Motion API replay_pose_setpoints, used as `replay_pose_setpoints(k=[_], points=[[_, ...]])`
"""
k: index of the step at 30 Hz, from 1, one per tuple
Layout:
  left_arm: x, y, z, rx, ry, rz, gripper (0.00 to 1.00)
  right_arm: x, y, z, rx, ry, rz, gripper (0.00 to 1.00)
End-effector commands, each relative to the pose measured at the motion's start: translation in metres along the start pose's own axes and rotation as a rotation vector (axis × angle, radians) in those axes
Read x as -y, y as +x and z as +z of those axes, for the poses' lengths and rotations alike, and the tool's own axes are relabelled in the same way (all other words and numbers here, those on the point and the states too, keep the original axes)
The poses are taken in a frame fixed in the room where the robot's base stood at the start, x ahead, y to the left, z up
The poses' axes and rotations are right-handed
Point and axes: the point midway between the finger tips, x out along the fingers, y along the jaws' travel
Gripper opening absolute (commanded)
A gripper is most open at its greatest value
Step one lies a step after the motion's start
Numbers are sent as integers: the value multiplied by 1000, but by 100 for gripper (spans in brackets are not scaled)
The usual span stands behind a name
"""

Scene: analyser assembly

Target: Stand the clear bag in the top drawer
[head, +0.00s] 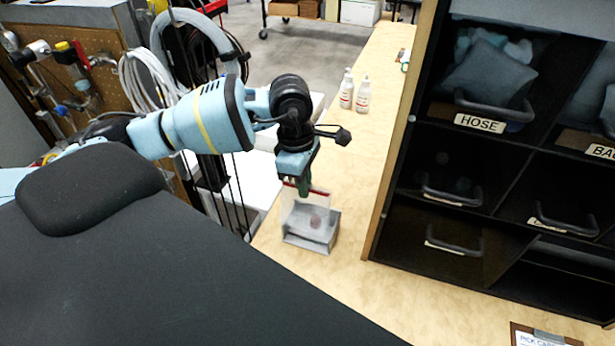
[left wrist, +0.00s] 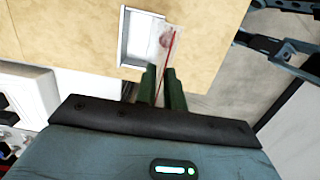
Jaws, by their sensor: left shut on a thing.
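My left gripper (head: 303,187) points down over the bench and is shut on the top edge of the clear bag (head: 303,210). The bag hangs upright, with a red line near its top and a small reddish thing inside. It overlaps the grey open box (head: 327,243) in the head view; I cannot tell whether its lower end is in the box. In the left wrist view the bag (left wrist: 167,40) hangs from the green fingers (left wrist: 161,88) at the right side of the box (left wrist: 125,40). Dark drawers with handles (head: 450,195) fill the cabinet at right. My right gripper is not in view.
The cabinet's top left compartment, labelled HOSE (head: 480,123), holds a grey-blue pillow-like pack (head: 490,75). Two white bottles (head: 362,95) stand farther back on the bench. A card holder (head: 540,337) lies at the front right. The bench (head: 350,180) between box and cabinet is clear.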

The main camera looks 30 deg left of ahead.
Motion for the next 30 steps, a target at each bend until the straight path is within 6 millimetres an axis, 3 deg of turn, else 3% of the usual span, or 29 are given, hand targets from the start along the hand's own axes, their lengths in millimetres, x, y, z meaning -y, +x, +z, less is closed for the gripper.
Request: replay_pose_setpoints(k=[30], points=[[69, -12, 1, -1, 2, 0, 0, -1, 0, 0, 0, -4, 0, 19]])
